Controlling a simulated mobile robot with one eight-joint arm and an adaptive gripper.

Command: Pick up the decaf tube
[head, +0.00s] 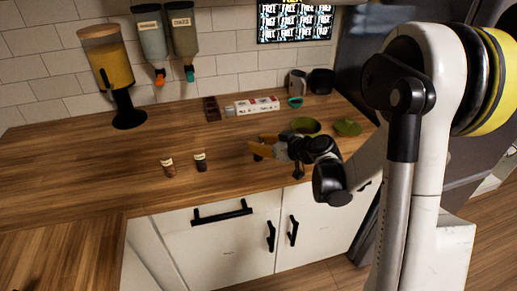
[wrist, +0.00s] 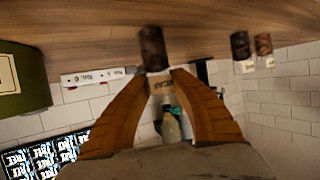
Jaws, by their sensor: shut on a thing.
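My gripper (head: 257,148) has orange-brown fingers and is over the counter, right of two small tubes. In the wrist view, which is upside down, my gripper (wrist: 161,75) is shut on a dark tube (wrist: 152,48) with a pale labelled top. Some lettering shows between the fingers and looks like part of "decaf", but I cannot read it surely. In the head view the held tube is mostly hidden. I cannot tell whether its base touches the counter.
A brown tube (head: 168,168) and a black tube (head: 200,162) stand left of my gripper. A white-and-red box (head: 257,105) lies behind. A yellow-filled dispenser (head: 112,65) stands back left. The left counter is clear.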

